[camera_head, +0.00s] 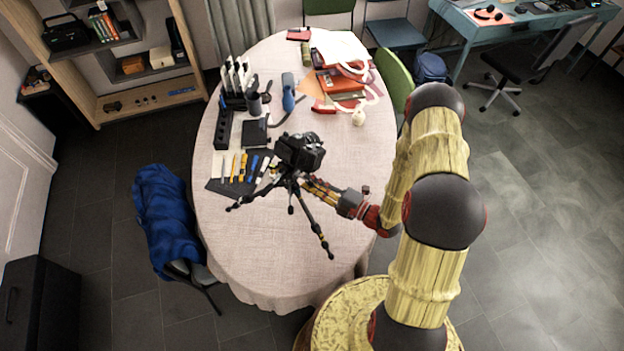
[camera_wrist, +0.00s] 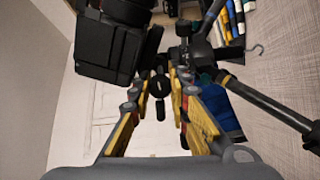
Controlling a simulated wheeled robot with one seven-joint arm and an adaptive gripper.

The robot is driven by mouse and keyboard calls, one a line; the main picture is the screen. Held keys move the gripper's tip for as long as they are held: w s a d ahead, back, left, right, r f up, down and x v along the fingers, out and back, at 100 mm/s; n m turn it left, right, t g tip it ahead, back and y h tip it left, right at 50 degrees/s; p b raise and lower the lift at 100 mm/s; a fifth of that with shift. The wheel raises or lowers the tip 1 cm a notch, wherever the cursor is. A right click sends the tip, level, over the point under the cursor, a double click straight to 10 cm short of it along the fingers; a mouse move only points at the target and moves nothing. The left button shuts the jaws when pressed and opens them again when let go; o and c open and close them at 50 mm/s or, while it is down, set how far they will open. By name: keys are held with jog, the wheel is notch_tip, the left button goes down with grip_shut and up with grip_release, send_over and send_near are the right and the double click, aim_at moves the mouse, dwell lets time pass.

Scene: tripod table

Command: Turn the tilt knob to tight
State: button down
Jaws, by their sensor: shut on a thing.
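A black camera (camera_head: 300,151) sits on top of a small black tripod (camera_head: 324,238) on the oval table (camera_head: 260,260). My gripper (camera_head: 306,182) reaches in from the right, just below the camera. In the wrist view the camera (camera_wrist: 108,48) is at upper left and a tripod leg (camera_wrist: 262,98) runs to the right. The dark tilt knob (camera_wrist: 160,87) shows between the yellow fingers of my gripper (camera_wrist: 159,82), which are shut on it. In the head view the knob is too small and hidden to make out. Its tightness cannot be told.
A dark mat (camera_head: 216,187) with several pens and tools lies left of the tripod. Books (camera_head: 340,83), papers and other desk items crowd the far half of the table. A chair with a blue cloth (camera_head: 168,215) stands at the left.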

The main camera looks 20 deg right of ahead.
jog(key=shift+f+m, duration=0.1)
jog(key=shift+m, duration=0.2)
dwell(0.4)
jog(key=c, duration=1.9)
grip_release()
jog(key=v, duration=1.2)
